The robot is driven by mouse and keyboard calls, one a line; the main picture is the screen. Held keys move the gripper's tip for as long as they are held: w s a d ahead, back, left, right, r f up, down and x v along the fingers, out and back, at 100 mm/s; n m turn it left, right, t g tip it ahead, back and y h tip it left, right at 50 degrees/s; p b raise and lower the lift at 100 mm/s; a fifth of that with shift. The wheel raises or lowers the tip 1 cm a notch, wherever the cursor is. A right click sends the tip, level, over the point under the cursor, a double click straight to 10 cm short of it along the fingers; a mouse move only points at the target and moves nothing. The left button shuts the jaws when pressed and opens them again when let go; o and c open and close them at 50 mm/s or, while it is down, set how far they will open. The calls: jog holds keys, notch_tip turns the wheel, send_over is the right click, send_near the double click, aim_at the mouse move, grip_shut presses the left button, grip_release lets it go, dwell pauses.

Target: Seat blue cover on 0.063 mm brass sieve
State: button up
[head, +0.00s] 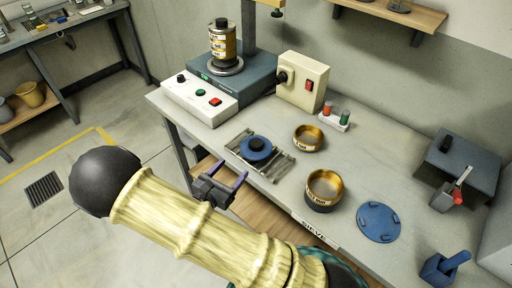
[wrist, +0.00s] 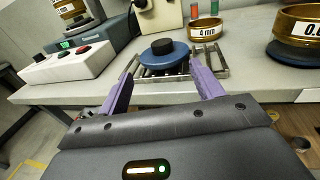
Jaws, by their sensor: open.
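The blue cover (head: 257,150) with a black knob lies on a metal rack (head: 278,166) near the table's front edge. In the wrist view the cover (wrist: 165,57) is straight ahead, between and beyond the fingertips. A brass sieve (head: 324,186) stands on a dark round base to the right. In the wrist view this sieve (wrist: 299,26) shows a label starting "0.0"; the rest is cut off. My gripper (head: 233,167) is open and empty, its purple fingers just in front of the rack, apart from the cover.
A brass ring labelled 4 mm (head: 308,138) stands behind the rack. A flat blue disc (head: 378,222) lies at the right, with a blue scoop (head: 441,268) near it. A shaker (head: 232,75) bearing a sieve stack, a control box (head: 200,96) and red and green vials (head: 336,117) stand behind.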

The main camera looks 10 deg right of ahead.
aim_at(253, 146)
jog(key=p+x, duration=0.1)
jog(key=x, duration=0.8)
jog(key=shift+w+d, duration=0.1)
jog(key=p+x, duration=0.1)
jog(key=x, duration=0.4)
jog(key=shift+d+p, duration=0.2)
jog(key=shift+p, duration=0.1)
jog(key=shift+c, duration=0.5)
jog(key=c, duration=1.1)
